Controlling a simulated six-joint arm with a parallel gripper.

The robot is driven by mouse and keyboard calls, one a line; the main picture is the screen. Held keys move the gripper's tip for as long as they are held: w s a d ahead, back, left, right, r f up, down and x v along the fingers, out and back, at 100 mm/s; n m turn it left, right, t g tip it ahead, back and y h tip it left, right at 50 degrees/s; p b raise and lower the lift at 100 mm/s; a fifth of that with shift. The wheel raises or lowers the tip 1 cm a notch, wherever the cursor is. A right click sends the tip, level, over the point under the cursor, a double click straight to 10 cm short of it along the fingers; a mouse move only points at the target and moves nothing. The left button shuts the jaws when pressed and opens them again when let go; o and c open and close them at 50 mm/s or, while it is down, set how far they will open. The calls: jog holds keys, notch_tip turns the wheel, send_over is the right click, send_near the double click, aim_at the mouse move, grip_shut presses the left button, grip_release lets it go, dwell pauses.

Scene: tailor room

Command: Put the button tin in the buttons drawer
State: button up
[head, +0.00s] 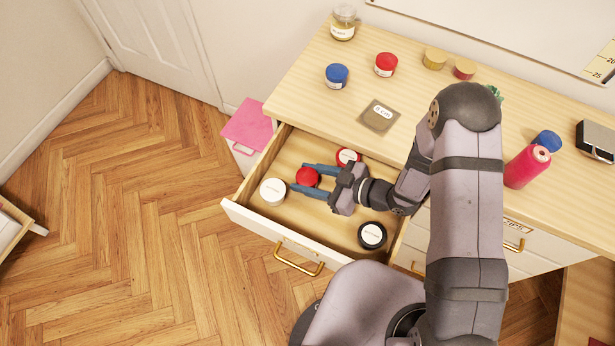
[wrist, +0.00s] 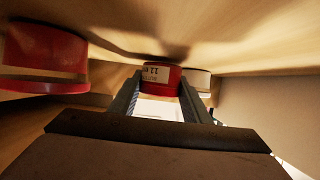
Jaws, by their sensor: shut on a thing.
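My gripper (head: 305,184) reaches into the open drawer (head: 262,220) and is shut on a small red tin (head: 307,176). In the wrist view the red tin (wrist: 160,78) sits between the fingertips (wrist: 160,92), with a white label whose text is hard to read. It is inside the drawer's outline; I cannot tell whether it touches the drawer floor. A white-lidded tin (head: 272,191) stands close to its left, partly behind it in the wrist view (wrist: 197,80). A red tin with a white-centred lid (head: 348,157) stands behind my gripper. The drawer's own label is unreadable.
A black tin with a white-centred lid (head: 372,235) stands in the drawer's front right. On the worktop (head: 300,85) are a blue jar (head: 336,76), a red jar (head: 386,64), a glass jar (head: 343,22) and a square label plate (head: 380,115). The drawer's front middle is clear.

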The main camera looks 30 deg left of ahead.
aim_at(326, 183)
jog(key=shift+f, duration=0.3)
jog(key=shift+f, duration=0.1)
jog(key=o, duration=1.1)
jog(key=shift+r, duration=0.25)
jog(key=v, duration=0.5)
jog(key=shift+w+d+b, duration=0.1)
jog(key=shift+d+b, duration=0.1)
jog(key=shift+b, duration=0.2)
notch_tip(326, 183, up, 7)
jog(key=shift+a, duration=0.2)
